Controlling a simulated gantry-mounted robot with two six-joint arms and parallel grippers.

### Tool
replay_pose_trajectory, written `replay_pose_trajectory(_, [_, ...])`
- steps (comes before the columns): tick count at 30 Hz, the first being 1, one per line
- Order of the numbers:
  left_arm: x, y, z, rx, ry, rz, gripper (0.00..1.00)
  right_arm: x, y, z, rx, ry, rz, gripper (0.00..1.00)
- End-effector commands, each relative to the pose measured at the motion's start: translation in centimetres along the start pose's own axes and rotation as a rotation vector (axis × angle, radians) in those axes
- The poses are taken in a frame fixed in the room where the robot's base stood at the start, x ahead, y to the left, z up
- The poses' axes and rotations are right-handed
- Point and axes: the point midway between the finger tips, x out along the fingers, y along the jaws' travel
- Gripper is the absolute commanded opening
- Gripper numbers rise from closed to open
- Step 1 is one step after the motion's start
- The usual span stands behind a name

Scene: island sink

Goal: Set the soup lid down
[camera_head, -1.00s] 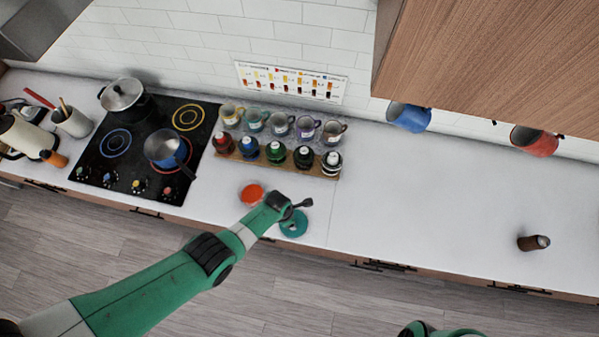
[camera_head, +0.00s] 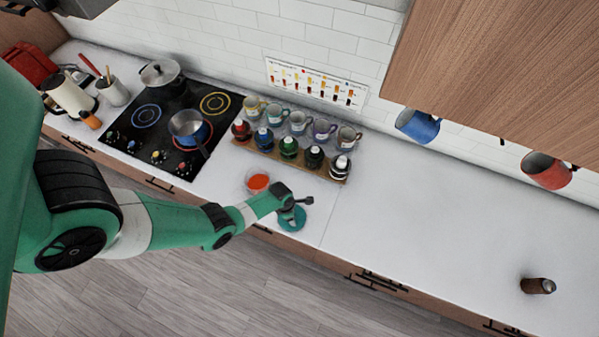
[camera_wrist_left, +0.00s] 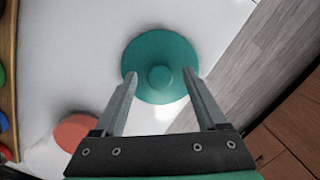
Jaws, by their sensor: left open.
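The soup lid (camera_head: 292,219) is a round teal disc with a small knob. It lies on the white counter near the front edge. It also shows in the left wrist view (camera_wrist_left: 160,50), knob facing up. My left gripper (camera_head: 298,203) is above the lid. In the left wrist view its two fingers (camera_wrist_left: 158,77) are apart, one on each side of the knob, with nothing clamped between them. A bowl of red soup (camera_head: 258,182) stands uncovered just left of the lid and shows in part in the wrist view (camera_wrist_left: 76,134). My right gripper is out of view.
A wooden rack (camera_head: 292,160) of bottles stands behind the lid, with several mugs behind it. The cooktop (camera_head: 150,130) with a blue pan (camera_head: 188,128) and a pot (camera_head: 160,72) is at left. The counter to the right is mostly clear, with a brown shaker (camera_head: 538,286).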

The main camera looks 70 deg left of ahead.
Motion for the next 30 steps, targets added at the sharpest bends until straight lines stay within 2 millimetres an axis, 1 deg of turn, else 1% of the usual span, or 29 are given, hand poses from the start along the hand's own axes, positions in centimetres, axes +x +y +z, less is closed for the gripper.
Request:
replay_pose_trajectory(3, [0.0,-0.03,0.03,0.001,0.0,0.0,0.74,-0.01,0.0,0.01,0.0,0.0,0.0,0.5])
replay_pose_trajectory(4, [0.0,-0.03,0.03,0.001,0.0,0.0,0.7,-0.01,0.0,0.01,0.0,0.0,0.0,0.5])
replay_pose_trajectory(8, [0.0,-0.04,0.04,0.002,0.0,0.0,0.47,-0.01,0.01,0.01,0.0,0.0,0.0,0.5])
replay_pose_trajectory(9, [0.01,-0.04,0.04,0.002,0.0,0.0,0.4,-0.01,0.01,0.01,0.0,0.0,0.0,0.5])
replay_pose_trajectory(11, [0.0,-0.05,0.05,0.002,0.0,0.0,0.29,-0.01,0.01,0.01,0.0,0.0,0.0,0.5])
replay_pose_trajectory(12, [0.0,-0.05,0.05,0.002,0.0,0.0,0.22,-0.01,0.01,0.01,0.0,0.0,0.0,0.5])
replay_pose_trajectory(14, [0.01,-0.05,0.05,0.002,0.0,0.0,0.11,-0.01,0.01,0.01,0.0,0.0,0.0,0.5])
replay_pose_trajectory(15, [0.01,-0.05,0.05,0.002,0.0,0.0,0.04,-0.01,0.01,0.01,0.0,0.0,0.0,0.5])
replay_pose_trajectory(16, [0.01,-0.05,0.05,0.002,0.0,0.0,0.0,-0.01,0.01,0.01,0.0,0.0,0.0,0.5])
replay_pose_trajectory(26, [0.0,-0.08,0.13,0.004,0.0,-0.001,0.0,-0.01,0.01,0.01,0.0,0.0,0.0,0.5])
replay_pose_trajectory(30, [-0.02,-0.37,0.63,0.02,0.001,-0.003,0.0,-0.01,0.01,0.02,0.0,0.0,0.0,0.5])
